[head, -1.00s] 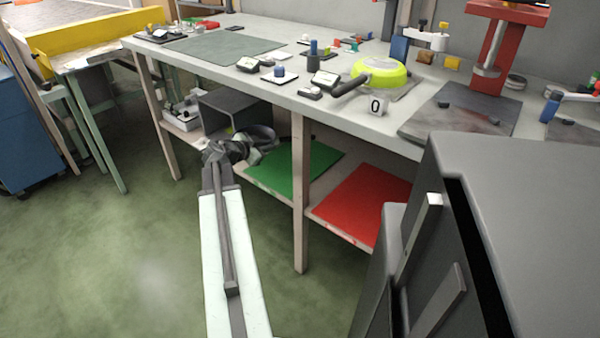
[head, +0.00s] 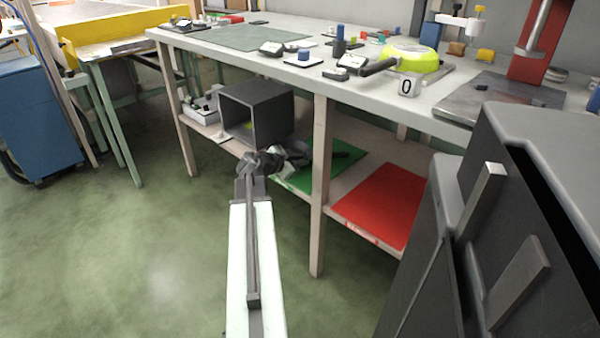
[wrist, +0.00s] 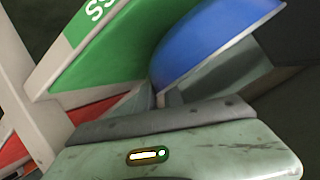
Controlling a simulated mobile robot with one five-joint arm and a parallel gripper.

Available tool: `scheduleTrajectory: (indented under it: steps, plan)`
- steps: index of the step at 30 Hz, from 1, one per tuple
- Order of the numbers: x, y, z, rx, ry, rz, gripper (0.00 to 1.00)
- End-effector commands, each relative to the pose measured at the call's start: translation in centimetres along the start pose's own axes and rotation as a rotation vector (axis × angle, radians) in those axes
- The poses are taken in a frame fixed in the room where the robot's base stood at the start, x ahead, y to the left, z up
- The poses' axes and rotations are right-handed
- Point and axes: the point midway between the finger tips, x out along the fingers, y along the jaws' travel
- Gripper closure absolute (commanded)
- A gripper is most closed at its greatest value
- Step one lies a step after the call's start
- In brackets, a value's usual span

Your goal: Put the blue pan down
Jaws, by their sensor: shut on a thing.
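The blue pan (wrist: 215,40) fills the upper right of the wrist view, its blue face tilted over the green mat (wrist: 100,60). My gripper (head: 268,160) is shut on the pan, at the front of the lower shelf. In the head view the pan shows only as a dark shape beside the gripper, in front of the green mat (head: 318,180); no blue shows there. I cannot tell whether the pan touches the mat. The grip point is mostly hidden in both views.
A grey open box (head: 258,112) stands on the shelf left of the pan. A table leg (head: 319,190) stands to the right, between the green mat and an empty red mat (head: 382,203). The workbench above holds a yellow-green pan (head: 412,57) and small parts.

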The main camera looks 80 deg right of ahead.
Motion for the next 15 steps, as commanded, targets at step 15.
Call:
scheduleTrajectory:
  steps: [15]
  plan:
    - [1.1, 1.1, 2.5, -0.001, -0.001, -0.001, 0.77]
